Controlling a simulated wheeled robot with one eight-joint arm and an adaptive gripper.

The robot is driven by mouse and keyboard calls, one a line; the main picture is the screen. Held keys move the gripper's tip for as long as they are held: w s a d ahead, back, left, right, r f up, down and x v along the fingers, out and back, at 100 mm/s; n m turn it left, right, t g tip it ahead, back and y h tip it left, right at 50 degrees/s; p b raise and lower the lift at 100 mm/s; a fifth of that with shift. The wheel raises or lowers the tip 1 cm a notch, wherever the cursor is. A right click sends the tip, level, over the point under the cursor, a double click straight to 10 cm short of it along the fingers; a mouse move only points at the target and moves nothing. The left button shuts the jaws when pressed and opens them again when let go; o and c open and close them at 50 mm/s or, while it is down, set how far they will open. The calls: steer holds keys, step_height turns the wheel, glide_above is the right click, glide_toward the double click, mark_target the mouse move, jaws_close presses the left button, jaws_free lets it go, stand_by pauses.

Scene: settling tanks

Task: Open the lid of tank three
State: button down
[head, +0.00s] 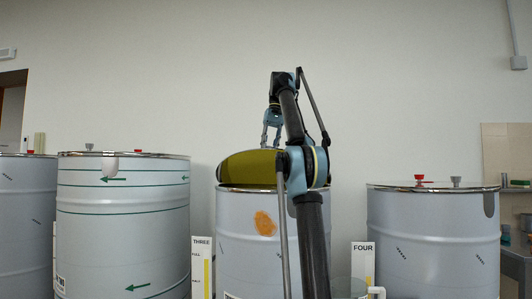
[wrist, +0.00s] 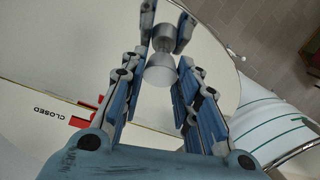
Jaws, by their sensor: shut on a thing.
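The middle tank (head: 235,245) is grey with an orange patch. Its olive-faced lid (head: 247,168) stands tilted up above the rim, its underside towards the head camera. The THREE sign (head: 202,242) stands just left of this tank. My gripper (head: 271,140) is at the lid's top side, its tips partly hidden behind the lid. In the wrist view my gripper (wrist: 168,30) is shut on a silver knob (wrist: 161,62) on the pale lid surface (wrist: 70,50). A red latch with a CLOSED label (wrist: 80,122) shows at the left there.
A green-striped tank (head: 120,225) stands to the left, with another at the left edge. A grey tank (head: 432,240) with red and grey knobs stands to the right. The FOUR sign (head: 362,250) is between it and the middle tank.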

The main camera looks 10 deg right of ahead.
steer(key=shift+w+d+r, duration=0.15)
steer(key=shift+w+r, duration=0.05)
steer(key=shift+w, duration=0.1)
stand_by(0.4)
steer(key=c, duration=1.2)
jaws_free()
steer(key=shift+w, duration=0.15)
steer(key=shift+s, duration=0.2)
